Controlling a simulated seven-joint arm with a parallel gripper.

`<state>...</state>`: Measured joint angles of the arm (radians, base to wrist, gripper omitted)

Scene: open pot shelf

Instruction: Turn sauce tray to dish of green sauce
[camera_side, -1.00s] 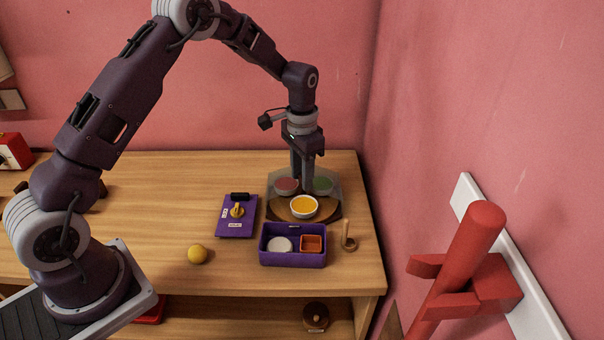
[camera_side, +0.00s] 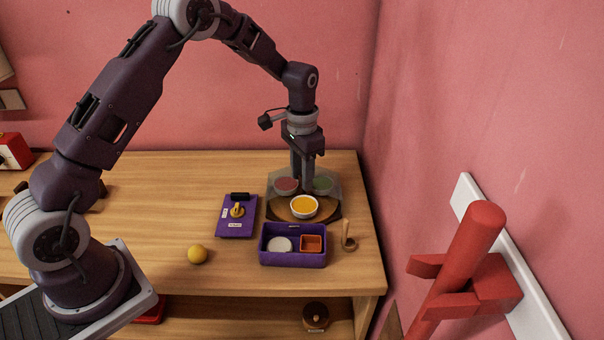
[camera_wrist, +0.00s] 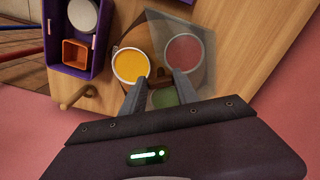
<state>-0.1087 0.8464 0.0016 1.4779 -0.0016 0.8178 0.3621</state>
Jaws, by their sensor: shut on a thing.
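The round wooden sauce tray (camera_side: 329,215) stands near the right end of the table under a clear cover. The dish of yellow sauce (camera_side: 303,206) is at the cover's open front. The dish of red sauce (camera_side: 286,186) is behind it on the left and the dish of green sauce (camera_side: 323,184) behind it on the right, both under the cover. My gripper (camera_wrist: 160,80) points down at the tray's middle, its fingers shut on what seems to be the tray's central knob, mostly hidden. In the wrist view the green dish (camera_wrist: 164,98) is partly hidden by my gripper.
A purple box (camera_side: 293,259) with a white round piece and an orange square cup stands just in front of the tray. A purple board (camera_side: 237,216) with a yellow handle lies left. A small wooden peg (camera_side: 348,236) stands right. A yellow ball (camera_side: 197,254) lies front left.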

